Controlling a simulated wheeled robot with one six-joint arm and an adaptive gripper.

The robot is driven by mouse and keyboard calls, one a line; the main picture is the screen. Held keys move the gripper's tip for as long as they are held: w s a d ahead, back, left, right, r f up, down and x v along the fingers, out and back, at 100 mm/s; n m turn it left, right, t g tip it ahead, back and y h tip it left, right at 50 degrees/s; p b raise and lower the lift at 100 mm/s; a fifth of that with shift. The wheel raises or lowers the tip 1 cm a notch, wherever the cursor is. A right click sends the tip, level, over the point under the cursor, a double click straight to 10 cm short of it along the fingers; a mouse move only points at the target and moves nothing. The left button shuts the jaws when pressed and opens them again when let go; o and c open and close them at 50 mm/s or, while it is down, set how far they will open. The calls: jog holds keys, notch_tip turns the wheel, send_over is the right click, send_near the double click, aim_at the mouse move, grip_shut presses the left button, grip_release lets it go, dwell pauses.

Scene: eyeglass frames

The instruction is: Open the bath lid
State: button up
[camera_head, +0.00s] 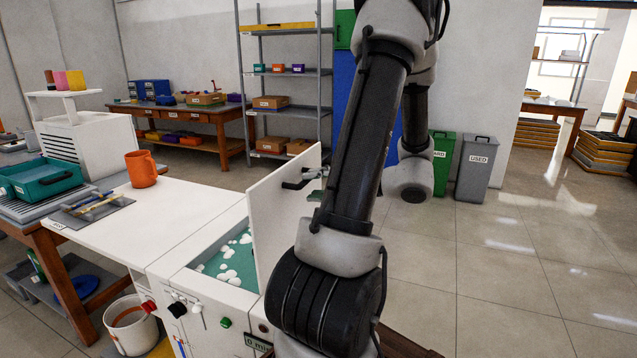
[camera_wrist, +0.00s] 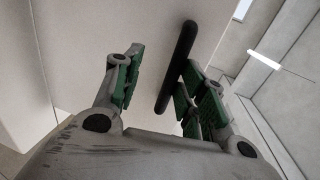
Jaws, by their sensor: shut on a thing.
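The bath lid (camera_head: 275,215) is a white panel standing up nearly upright at the right side of the bath. The bath (camera_head: 238,262) is uncovered, with teal liquid and white foam showing. A black handle (camera_head: 295,184) sticks out from the lid's upper part. In the wrist view the handle is a dark bar (camera_wrist: 180,60) close in front of the pale lid face (camera_wrist: 70,40). My gripper (camera_wrist: 160,85) has its green-padded fingers on either side of the handle and is shut on it. In the head view my arm hides most of the gripper.
An orange mug (camera_head: 141,169) stands on the white worktop (camera_head: 180,215) left of the bath. Knobs and a green button (camera_head: 225,323) line the front panel. Grey (camera_head: 475,168) and green bins stand behind my arm.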

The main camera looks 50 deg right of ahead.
jog(key=shift+d+r, duration=0.1)
jog(key=shift+r, duration=0.05)
jog(key=shift+s, duration=0.1)
jog(key=v, duration=1.2)
dwell(0.5)
